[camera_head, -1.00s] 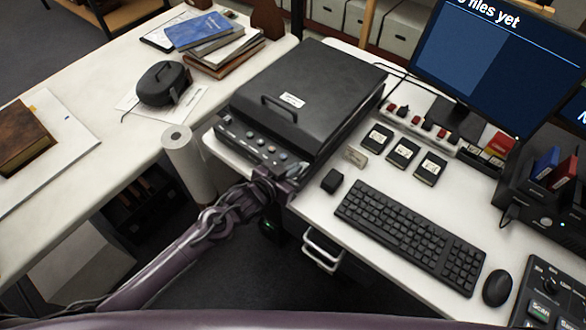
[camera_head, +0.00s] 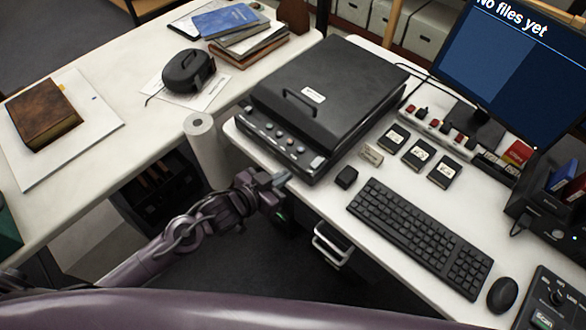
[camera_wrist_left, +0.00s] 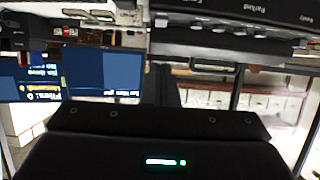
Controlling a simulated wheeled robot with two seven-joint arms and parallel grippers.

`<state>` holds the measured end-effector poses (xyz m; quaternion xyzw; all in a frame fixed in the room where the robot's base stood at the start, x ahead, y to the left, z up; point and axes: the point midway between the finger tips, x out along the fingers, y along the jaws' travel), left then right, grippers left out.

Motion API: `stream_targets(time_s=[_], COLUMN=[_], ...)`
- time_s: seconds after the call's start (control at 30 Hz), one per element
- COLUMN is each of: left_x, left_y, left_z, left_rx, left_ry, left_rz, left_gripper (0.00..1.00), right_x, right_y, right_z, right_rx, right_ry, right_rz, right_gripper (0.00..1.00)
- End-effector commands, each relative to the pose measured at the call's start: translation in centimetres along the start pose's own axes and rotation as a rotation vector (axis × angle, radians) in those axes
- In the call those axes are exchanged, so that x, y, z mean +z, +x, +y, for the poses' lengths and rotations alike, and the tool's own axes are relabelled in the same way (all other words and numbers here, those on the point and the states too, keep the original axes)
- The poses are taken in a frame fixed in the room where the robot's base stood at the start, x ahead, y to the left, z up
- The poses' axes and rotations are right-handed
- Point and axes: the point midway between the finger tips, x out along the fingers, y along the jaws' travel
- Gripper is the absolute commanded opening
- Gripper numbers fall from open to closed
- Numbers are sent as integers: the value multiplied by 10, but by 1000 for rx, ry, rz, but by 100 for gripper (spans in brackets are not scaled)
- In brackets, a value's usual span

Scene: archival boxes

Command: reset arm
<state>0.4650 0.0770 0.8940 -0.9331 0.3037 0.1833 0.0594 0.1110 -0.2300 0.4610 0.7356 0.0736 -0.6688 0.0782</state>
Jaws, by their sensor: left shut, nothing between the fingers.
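My left arm comes in from the lower left in the head view. Its gripper (camera_head: 282,179) is shut and empty, just off the front edge of the black flatbed scanner (camera_head: 335,85) and below its button panel. The scanner's lid is down. Whether the fingers touch the desk edge I cannot tell. The left wrist view looks upside down across the desk, with a dark housing bearing a green light (camera_wrist_left: 165,162) at the bottom. My right gripper is in neither view.
A white paper roll (camera_head: 203,140) stands left of the gripper. The desk on the right holds a keyboard (camera_head: 420,238), mouse (camera_head: 502,294), several black cartridges and a monitor (camera_head: 512,70). On the left table lie a brown book (camera_head: 45,108) and a black case (camera_head: 188,70). Dark floor shows between the desks.

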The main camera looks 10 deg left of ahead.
Motion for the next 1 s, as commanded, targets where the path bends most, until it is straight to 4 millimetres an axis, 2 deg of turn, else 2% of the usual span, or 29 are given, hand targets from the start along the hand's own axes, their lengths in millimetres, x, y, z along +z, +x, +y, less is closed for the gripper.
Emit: stream_targets(time_s=[0.6,0.7,0.77,0.87,0.97,1.0], left_x=[0,8,22,67,136,166], left_y=[-4,-2,1,7,7,4], left_z=[0,-4,-12,-34,-59,-66], left_rx=[0,-11,-31,-90,-167,-195], left_ry=[0,-3,-10,-29,-60,-73], left_rz=[1,-11,-33,-106,-217,-266], left_gripper=[0,0,0,0,0,0], right_x=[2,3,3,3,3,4], right_y=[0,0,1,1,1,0], right_z=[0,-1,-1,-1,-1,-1], right_rx=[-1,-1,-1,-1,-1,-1], right_ry=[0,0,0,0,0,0], right_rz=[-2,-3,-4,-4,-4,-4], right_gripper=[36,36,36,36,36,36])
